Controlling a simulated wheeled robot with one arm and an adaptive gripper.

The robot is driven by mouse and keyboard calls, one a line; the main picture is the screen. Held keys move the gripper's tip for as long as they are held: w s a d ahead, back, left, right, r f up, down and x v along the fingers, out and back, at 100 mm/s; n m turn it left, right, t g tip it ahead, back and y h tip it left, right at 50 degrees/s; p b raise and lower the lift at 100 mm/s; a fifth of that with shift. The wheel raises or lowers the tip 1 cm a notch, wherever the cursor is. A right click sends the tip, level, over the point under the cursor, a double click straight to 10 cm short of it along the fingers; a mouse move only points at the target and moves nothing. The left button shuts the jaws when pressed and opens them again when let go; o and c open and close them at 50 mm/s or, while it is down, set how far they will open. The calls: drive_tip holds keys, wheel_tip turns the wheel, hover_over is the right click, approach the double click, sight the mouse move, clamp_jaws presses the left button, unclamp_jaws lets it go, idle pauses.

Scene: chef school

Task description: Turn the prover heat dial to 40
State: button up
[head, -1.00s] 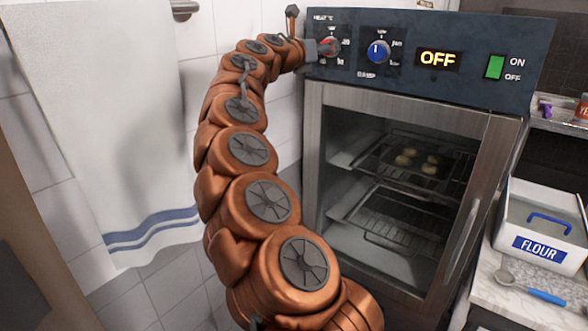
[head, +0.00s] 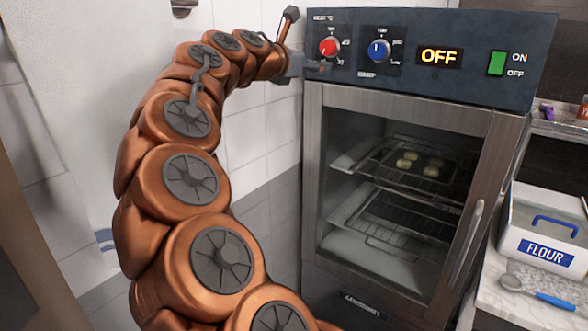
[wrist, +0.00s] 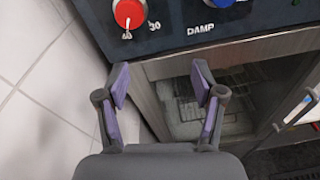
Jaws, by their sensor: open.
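The red heat dial (head: 328,47) is at the upper left of the prover's dark panel (head: 471,30). It also shows at the top of the wrist view (wrist: 129,12), where its white mark seems to point down at the 40 label (wrist: 127,36), with 30 to the right. My gripper (wrist: 160,83) is open and empty, apart from the dial and below it, in front of the panel's lower edge and the door frame.
The blue damp dial (head: 378,50) is right of the heat dial. The display (head: 440,57) reads OFF, beside a green switch (head: 496,63). The glass prover door (head: 385,245) is shut, with buns on a rack inside. A flour box (head: 545,245) and spoon (head: 540,292) lie right.

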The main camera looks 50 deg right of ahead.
drive_tip(key=s+a+f+m+y+b, duration=0.1)
drive_tip(key=s+a+f+m+y, duration=0.1)
drive_tip(key=f, duration=0.4)
drive_tip(key=s+a+f+m+t+y+b, duration=0.1)
drive_tip(key=s+a+f+m+y, duration=0.1)
drive_tip(key=a+f+m, duration=0.2)
drive_tip(key=s+a+f+m+y+b, duration=0.1)
drive_tip(key=s+a+f+m+y, duration=0.1)
drive_tip(key=a+f, duration=0.6)
drive_tip(key=shift+f+m+y, duration=0.5)
drive_tip(key=shift+f+m, duration=0.05)
drive_tip(key=shift+m, duration=0.55)
drive_tip(key=shift+d, duration=0.1)
